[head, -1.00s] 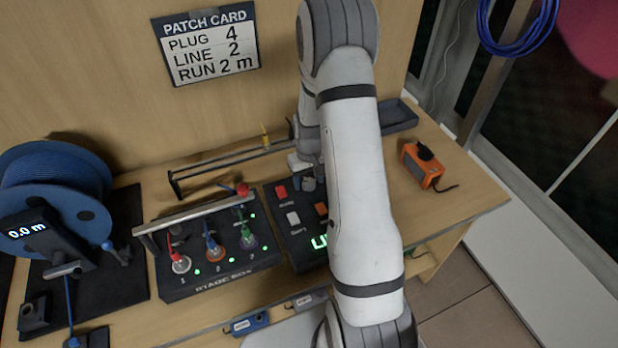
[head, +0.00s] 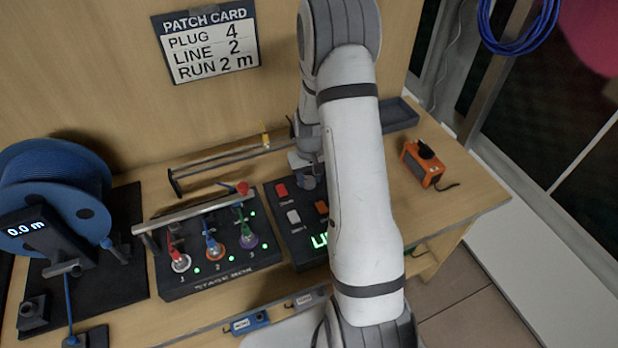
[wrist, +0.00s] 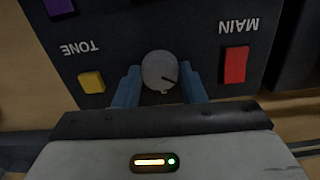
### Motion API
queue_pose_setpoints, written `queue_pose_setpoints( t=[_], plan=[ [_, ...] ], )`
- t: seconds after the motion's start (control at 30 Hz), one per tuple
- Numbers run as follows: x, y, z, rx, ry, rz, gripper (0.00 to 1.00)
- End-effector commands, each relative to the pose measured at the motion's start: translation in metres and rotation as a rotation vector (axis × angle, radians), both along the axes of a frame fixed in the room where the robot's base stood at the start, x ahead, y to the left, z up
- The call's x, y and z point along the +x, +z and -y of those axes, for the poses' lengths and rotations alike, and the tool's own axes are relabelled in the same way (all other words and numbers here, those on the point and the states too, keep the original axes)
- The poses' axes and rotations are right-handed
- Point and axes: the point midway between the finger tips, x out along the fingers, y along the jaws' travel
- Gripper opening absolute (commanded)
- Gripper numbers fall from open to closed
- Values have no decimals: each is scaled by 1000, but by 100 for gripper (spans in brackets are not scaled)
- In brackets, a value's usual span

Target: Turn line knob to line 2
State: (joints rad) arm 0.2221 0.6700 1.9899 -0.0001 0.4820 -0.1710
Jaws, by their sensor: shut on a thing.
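The grey round knob (wrist: 158,71) is on a dark panel (wrist: 200,45) in the wrist view, where the labels appear upside down. My gripper (wrist: 161,88) has its two blue fingers shut on the knob, one on each side. A short dark mark on the knob points right and slightly down in the wrist view. No line numbers are readable around it. In the head view the control box (head: 291,237) sits right of the stage box, and my arm covers much of it. The patch card (head: 207,43) reads plug 4, line 2, run 2 m.
A yellow TONE button (wrist: 91,82) and a red MAIN button (wrist: 235,65) flank the knob. The stage box (head: 215,270) with coloured plugs and a metal bar stands to the left, beside a blue cable reel (head: 50,190). An orange device (head: 423,165) lies at the right.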

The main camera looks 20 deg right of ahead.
Motion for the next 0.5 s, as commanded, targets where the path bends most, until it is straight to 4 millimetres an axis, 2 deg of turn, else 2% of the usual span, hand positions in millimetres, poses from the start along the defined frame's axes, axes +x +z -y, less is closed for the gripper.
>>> queue_pose_setpoints(
  t=[0.27, 0.5],
  plan=[
    [0, -4, 0, 0, -178, 1, 14],
    [0, -4, 0, 0, -403, 2, 14]
  ],
)
